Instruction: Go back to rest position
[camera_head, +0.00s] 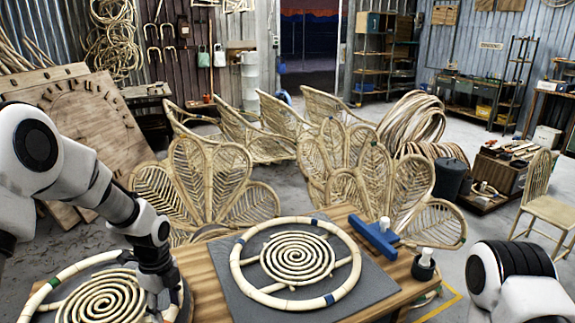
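My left arm reaches in from the left, and its dark gripper (160,295) points down at the right side of the left rattan ring (62,274). Its fingertips are hard to make out, so I cannot tell whether it is open, shut or touching the ring. A rattan spiral (104,299) lies inside that ring, partly cut off by the bottom edge. A second rattan ring (332,297) with a spiral (297,258) inside lies flat on a dark board (380,285). Only a white and black part of my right arm shows at the lower right; its gripper is out of view.
A blue tool (374,237) and a dark pot with a white top (424,265) stand on the wooden bench (205,277) right of the board. Fan-shaped rattan chairs (222,185) stand close behind the bench. Grey floor is open between the bench and my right arm.

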